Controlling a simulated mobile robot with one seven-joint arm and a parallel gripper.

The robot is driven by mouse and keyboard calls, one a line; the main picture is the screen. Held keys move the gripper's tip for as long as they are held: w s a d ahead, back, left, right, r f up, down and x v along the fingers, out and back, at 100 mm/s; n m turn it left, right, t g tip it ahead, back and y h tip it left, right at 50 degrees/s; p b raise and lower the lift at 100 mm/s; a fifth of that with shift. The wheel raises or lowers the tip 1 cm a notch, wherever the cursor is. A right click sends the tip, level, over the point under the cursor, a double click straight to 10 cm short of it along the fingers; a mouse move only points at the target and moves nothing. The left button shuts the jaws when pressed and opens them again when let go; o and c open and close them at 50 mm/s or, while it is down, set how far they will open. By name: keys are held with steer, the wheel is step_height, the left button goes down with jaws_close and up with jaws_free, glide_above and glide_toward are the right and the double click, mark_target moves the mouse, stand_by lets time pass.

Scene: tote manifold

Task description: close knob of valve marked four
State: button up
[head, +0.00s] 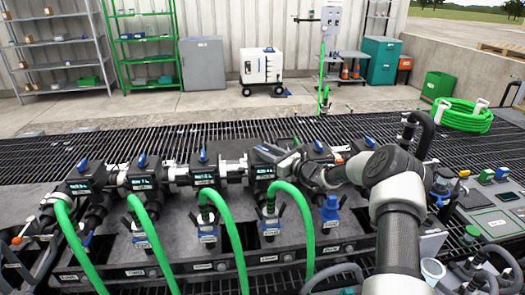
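A manifold of several black valve blocks (206,174) runs across the bench, each with a blue knob on top and a small lit display. The marks are too small to read, so I cannot tell for sure which is four. The fourth block from the left (263,172) has a blue knob (266,151) and a green hose below it. My gripper (287,160) is at the right side of this block, close to the knob. Whether its fingers touch the knob or are open or shut is too small to tell. My arm partly hides the blocks to the right.
Green hoses (232,240) arch up from the front fittings of several valves. A blue fitting (330,208) without a hose stands beneath my wrist. Trays and small parts (490,215) crowd the right. Shelves (58,52) and a white wheeled unit (262,66) stand at the back.

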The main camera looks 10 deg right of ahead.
steer(key=shift+w+a, duration=0.3)
steer(key=shift+w, duration=0.15)
jaws_close()
